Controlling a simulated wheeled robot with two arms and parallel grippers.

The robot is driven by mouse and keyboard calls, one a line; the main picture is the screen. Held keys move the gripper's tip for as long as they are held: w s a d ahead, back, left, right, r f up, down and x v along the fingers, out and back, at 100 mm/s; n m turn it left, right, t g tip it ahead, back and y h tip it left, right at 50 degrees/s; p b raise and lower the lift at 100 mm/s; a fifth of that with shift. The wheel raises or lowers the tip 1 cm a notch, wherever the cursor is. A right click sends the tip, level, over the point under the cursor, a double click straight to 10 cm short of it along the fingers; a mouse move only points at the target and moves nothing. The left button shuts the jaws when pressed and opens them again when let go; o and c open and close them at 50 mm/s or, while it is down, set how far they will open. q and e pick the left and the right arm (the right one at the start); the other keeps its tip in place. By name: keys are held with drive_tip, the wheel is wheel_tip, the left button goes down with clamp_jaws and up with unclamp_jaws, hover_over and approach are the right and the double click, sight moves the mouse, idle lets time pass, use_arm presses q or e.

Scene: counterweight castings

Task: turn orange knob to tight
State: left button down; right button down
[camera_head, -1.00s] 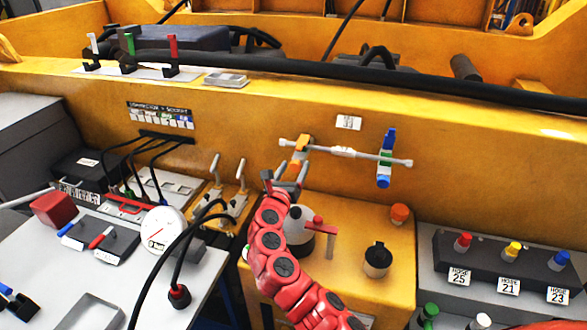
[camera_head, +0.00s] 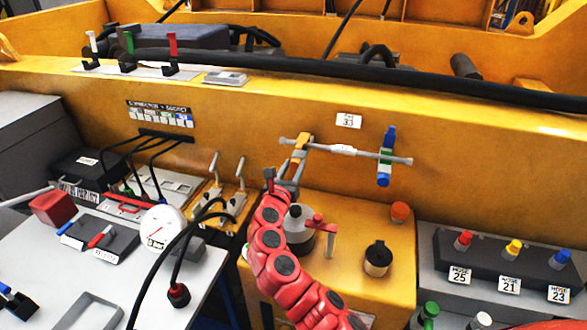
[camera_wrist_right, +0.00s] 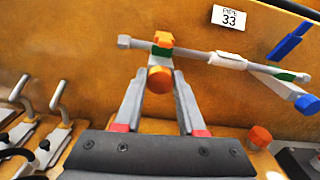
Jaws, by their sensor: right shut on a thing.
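The orange knob (camera_wrist_right: 160,80) faces the right wrist camera, below a grey horizontal pipe (camera_wrist_right: 195,53). An orange block (camera_wrist_right: 163,39) sits above it at the pipe. My right gripper (camera_wrist_right: 160,84) has one finger on each side of the knob and is shut on it. In the head view my right gripper (camera_head: 297,164) reaches up to the orange fitting (camera_head: 303,141) at the left part of the pipe (camera_head: 350,151). The fingers partly hide the knob there. No tight mark is legible. My left gripper is out of view.
Grey levers (camera_head: 240,172) stand left.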

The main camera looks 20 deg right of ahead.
drive_tip(key=m+b, duration=0.3)
drive_tip(key=m, duration=0.2)
drive_tip(key=shift+f, duration=0.2)
drive_tip(key=m+b, duration=0.3)
drive_tip(key=m, duration=0.1)
drive_tip(key=shift+d+m, duration=0.1)
drive_tip(key=shift+m, duration=0.3)
drive_tip(key=m+b, duration=0.2)
drive_tip(key=shift+f+m+b, duration=0.15)
drive_tip(key=shift+m+b, duration=0.15)
drive_tip(key=m+b, duration=0.4)
drive_tip(key=shift+m+b, duration=1.6)
drive_tip(key=shift+m, duration=0.2)
drive_tip(key=c, duration=0.5)
unclamp_jaws()
drive_tip(key=shift+s, duration=0.15)
